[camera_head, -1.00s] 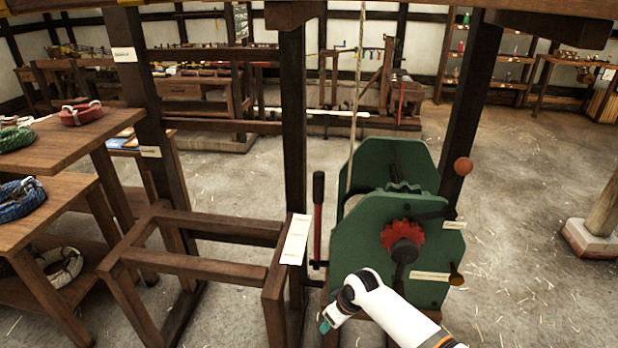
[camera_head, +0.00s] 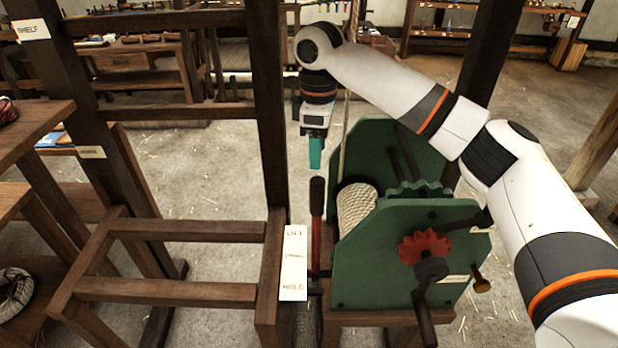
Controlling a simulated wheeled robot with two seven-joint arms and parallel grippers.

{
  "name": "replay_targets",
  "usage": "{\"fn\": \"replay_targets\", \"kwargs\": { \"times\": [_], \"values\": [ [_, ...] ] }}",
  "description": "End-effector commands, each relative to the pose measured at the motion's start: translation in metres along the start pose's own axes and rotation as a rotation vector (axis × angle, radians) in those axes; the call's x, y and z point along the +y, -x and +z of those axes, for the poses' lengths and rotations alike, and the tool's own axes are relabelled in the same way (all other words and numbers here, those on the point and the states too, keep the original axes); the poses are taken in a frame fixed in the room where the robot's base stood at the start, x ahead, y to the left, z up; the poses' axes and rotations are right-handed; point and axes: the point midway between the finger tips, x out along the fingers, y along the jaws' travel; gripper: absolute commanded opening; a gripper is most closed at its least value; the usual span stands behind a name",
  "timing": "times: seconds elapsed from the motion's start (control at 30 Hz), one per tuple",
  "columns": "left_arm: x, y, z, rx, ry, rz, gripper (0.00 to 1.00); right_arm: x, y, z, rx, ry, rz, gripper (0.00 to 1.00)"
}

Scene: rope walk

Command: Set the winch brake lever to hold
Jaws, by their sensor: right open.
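The winch brake lever (camera_head: 316,232) has a black grip on top and a red shaft. It stands upright beside the left green side plate of the winch (camera_head: 390,245). My left gripper is not in view.
A dark wooden post (camera_head: 271,110) stands close left of my right gripper. A wooden frame (camera_head: 170,292) fills the lower left. The winch drum carries pale rope (camera_head: 355,207). A red gear and crank (camera_head: 430,268) stick out toward me.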

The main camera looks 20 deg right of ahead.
Motion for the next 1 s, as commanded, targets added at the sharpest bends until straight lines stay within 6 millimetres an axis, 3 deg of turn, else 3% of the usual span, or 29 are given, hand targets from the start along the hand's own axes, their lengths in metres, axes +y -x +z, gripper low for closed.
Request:
{"fn": "replay_targets", "kwargs": {
  "times": [0.17,0.37,0.6,0.77,1.0],
  "values": [
    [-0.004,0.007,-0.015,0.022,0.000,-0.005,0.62,0.000,-0.019,-0.001,0.003,0.001,0.002,0.52],
    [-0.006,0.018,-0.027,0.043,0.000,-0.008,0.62,0.000,-0.059,-0.001,0.003,0.000,0.002,0.52],
    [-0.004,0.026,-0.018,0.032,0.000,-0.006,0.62,0.000,-0.100,-0.001,0.001,-0.001,0.001,0.52],
    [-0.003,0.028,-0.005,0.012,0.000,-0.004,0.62,0.000,-0.114,0.000,0.000,0.000,0.000,0.52],
    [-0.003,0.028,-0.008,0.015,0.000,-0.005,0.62,0.000,-0.118,0.000,-0.001,0.000,-0.001,0.52]
  ]
}}
